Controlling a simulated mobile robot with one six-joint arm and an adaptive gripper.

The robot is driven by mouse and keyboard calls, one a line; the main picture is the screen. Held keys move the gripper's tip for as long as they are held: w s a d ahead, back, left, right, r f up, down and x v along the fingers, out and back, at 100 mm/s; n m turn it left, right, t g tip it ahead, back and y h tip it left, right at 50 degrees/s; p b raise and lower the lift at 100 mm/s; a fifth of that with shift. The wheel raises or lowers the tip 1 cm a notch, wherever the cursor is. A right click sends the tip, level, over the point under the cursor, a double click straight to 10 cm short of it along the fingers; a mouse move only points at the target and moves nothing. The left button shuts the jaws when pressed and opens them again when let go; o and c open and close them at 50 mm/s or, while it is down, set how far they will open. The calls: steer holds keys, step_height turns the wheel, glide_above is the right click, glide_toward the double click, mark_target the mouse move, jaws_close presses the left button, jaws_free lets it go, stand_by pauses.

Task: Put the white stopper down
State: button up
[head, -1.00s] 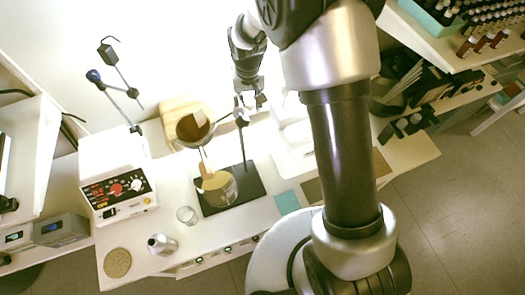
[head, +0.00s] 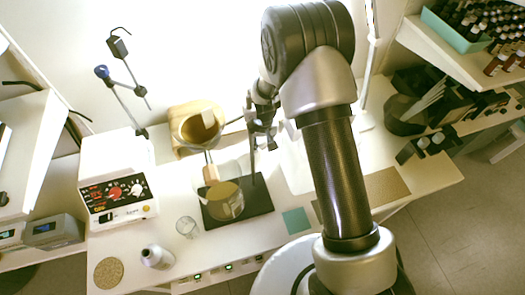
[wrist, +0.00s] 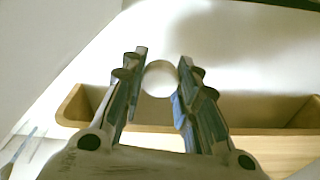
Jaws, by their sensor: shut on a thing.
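My gripper (head: 263,136) hangs over the back of the white bench, just right of the dark upright stand rod in the head view. In the wrist view its two fingers (wrist: 160,84) are closed on the white stopper (wrist: 159,77), a pale round shape between the fingertips. The stopper is held in front of a long wooden tray (wrist: 72,106), whose rim passes behind the fingers. I cannot tell how high above the tray or bench it is.
A white control box (head: 118,190), a clear beaker (head: 187,227) and a metal bottle (head: 157,257) stand further left. A teal square (head: 296,221) lies at the front.

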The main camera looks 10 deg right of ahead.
steer(key=shift+f+b, duration=0.65)
steer(key=shift+f, duration=1.45)
steer(key=shift+f, duration=0.15)
steer(key=o, duration=0.9)
steer(key=shift+o, duration=0.2)
steer(key=r, duration=0.2)
steer(key=r+p, duration=0.1)
steer(key=r, duration=0.1)
steer(key=r+p, duration=0.1)
steer(key=r, duration=0.2)
steer(key=shift+s, duration=0.4)
steer(key=shift+o, duration=0.5)
step_height(320, 180, up, 10)
steer(key=w+g+p, duration=0.1)
steer(key=p, duration=0.4)
steer(key=shift+d, duration=0.2)
steer(key=b, duration=0.4)
glide_above(262, 155)
steer(key=f, duration=1.2)
steer(key=shift+w+d, duration=0.2)
steer(key=shift+s+a+f+b, duration=0.1)
steer(key=shift+f+b, duration=0.35)
steer(key=shift+f, duration=0.85)
steer(key=shift+a+f+b, duration=0.1)
steer(key=shift+f+b, duration=0.3)
steer(key=shift+f, duration=0.9)
